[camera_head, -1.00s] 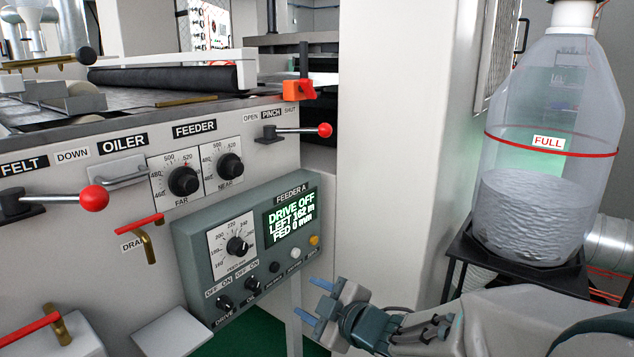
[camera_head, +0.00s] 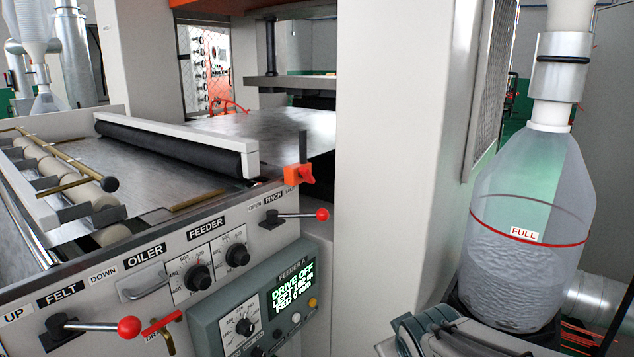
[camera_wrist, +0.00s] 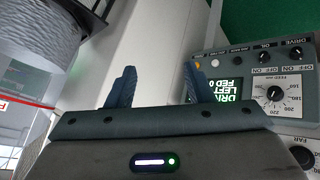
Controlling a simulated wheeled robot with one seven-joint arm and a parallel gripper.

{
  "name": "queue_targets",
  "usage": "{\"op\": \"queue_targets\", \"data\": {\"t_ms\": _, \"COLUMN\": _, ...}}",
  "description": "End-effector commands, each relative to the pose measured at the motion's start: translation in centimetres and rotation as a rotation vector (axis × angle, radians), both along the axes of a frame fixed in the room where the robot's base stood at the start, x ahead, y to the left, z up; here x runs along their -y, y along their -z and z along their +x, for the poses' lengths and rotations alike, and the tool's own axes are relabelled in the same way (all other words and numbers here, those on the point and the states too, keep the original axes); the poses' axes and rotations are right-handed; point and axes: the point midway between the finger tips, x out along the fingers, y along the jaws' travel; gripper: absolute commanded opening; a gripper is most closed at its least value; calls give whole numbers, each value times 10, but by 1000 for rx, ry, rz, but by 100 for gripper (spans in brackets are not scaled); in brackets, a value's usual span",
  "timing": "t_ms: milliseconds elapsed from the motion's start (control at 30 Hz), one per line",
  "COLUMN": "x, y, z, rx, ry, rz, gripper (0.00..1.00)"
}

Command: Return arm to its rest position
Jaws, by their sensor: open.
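My gripper (camera_wrist: 158,78) shows in the wrist view with its two blue fingers apart and nothing between them. Its fingertips point toward a pale machine face, with the Feeder A control box (camera_wrist: 262,95) to the right of them. In the head view part of my arm (camera_head: 450,335) shows at the bottom right, in front of the clear bottle. The gripper's fingers are not visible there.
The Feeder A box (camera_head: 243,327) reads DRIVE OFF at lower centre. Levers with red knobs (camera_head: 129,327) (camera_head: 322,214) stick out of the machine front. A bottle (camera_head: 530,200) marked FULL stands at right, near my arm. A pale column (camera_head: 390,150) stands between.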

Motion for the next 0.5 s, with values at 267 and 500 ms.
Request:
{"op": "queue_targets", "data": {"t_ms": 267, "x": 7, "y": -62, "z": -54, "rx": -205, "ry": 196, "rz": 121, "gripper": 47}}
{"op": "queue_targets", "data": {"t_ms": 500, "x": 1, "y": -95, "z": -96, "rx": -366, "ry": 307, "rz": 222, "gripper": 47}}
